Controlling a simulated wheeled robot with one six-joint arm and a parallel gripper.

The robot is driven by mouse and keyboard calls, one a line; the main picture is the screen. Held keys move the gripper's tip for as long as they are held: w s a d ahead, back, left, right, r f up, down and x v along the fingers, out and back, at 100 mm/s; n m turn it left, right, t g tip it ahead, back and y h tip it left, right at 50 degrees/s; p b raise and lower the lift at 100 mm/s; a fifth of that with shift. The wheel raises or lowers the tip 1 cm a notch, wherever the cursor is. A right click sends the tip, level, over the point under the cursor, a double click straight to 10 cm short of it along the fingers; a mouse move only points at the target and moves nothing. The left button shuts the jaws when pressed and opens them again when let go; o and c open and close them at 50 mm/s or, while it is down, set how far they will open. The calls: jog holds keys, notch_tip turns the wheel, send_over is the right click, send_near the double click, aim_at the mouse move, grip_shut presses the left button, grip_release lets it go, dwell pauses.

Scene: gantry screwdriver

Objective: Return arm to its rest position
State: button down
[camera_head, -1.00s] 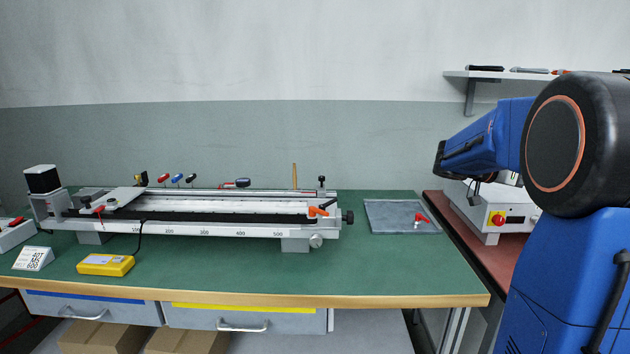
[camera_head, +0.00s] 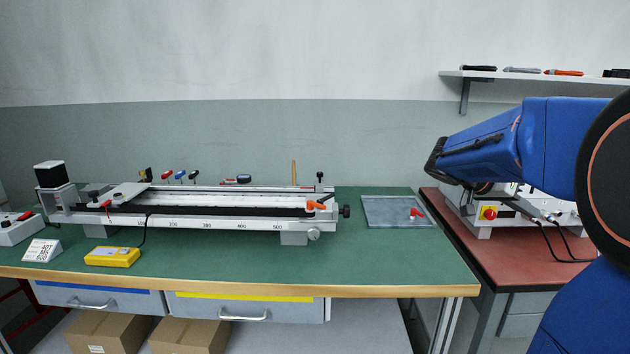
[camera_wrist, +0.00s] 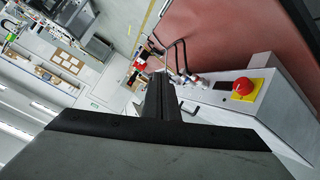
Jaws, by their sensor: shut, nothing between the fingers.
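My gripper (camera_wrist: 160,85) shows in the wrist view as dark fingers shut together with nothing between them. It points past the edge of a red tabletop (camera_wrist: 225,30), with a white control box (camera_wrist: 290,100) close by on the right. In the head view my blue arm reaches in from the right edge, its forearm in front of the control box (camera_head: 478,228). The gripper itself is mostly hidden there behind the forearm. I cannot tell its exact clearance from the box.
A green workbench (camera_head: 380,265) carries a long gantry rail (camera_head: 190,222), a yellow meter (camera_head: 112,256) and a grey tray (camera_head: 385,222) with a red-handled item (camera_head: 416,213). A wall shelf (camera_head: 520,77) holds several tools. The red side table (camera_head: 500,263) has cables.

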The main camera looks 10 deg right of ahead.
jog(key=s+a+f+n+t+y, duration=0.2)
jog(key=s+a+f+n+y, duration=0.2)
jog(key=a, duration=0.8)
jog(key=s+a+f+n+t+y, duration=0.3)
jog(key=s+a+f+n, duration=0.3)
jog(key=a, duration=0.6)
jog(key=s+a+f+n+t+y, duration=0.2)
jog(key=s+a+f+n+y, duration=0.2)
jog(key=a, duration=0.8)
notch_tip(320, 180, down, 2)
jog(key=shift+s+n+t+y, duration=0.3)
jog(key=shift+s+n+y, duration=0.1)
jog(key=shift+s+n, duration=0.2)
